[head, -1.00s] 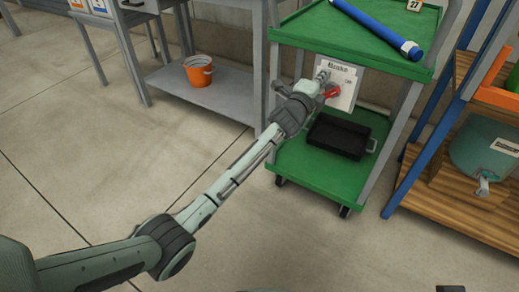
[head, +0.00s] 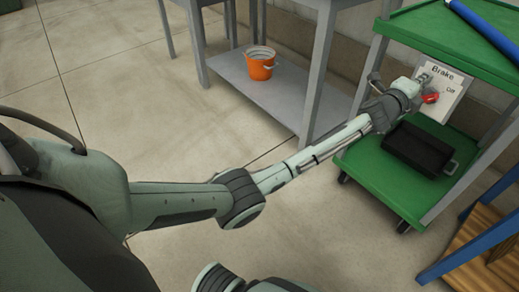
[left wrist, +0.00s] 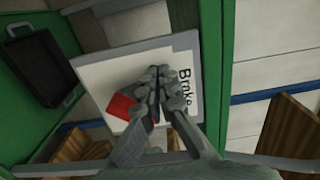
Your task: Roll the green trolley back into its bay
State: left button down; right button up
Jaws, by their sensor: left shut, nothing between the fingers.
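The green trolley (head: 375,192) stands at the right of the head view, with a green top and a lower shelf. A white plate (head: 448,106) marked "Brake" hangs below its top; it also shows in the left wrist view (left wrist: 100,72). A red brake handle (head: 431,98) sits on the plate, and shows beside the fingers in the left wrist view (left wrist: 121,106). My left gripper (head: 422,79) is shut and empty, with its fingers in front of the plate close to the handle. I cannot tell whether they touch it. My right gripper is out of view.
A black tray (head: 416,150) lies on the lower shelf and a blue tube (head: 485,28) on the top. A grey table (head: 285,95) with an orange bucket (head: 261,66) stands left of the trolley. A blue-framed wooden rack (head: 480,245) stands at right. The front floor is clear.

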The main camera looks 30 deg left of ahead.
pick_arm(q)
jog(key=shift+w+r, duration=0.25)
